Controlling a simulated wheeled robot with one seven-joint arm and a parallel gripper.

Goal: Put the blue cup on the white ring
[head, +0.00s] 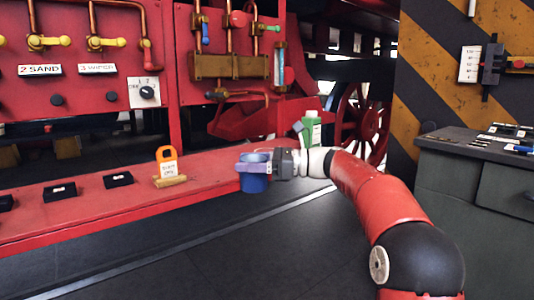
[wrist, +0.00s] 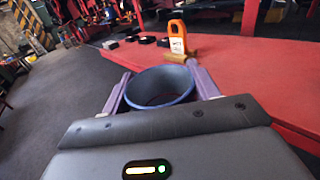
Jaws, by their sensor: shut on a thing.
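The blue cup (head: 254,183) is upright in my gripper (head: 253,168), at the front edge of the red bench in the head view. In the wrist view the cup (wrist: 160,88) shows its open mouth, which looks empty, between the two purple fingers of my gripper (wrist: 160,92). The fingers are shut on its sides. Whether the cup touches the bench edge I cannot tell. I cannot make out the white ring for certain; a faint pale arc shows on the bench just behind the cup in the head view.
The red bench (head: 100,205) carries an orange padlock-shaped tag (head: 167,165) on a wooden base and several black blocks (head: 118,180). A green bottle-like thing (head: 311,128) stands behind my wrist. A grey cabinet (head: 460,175) is at right. The floor in front is clear.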

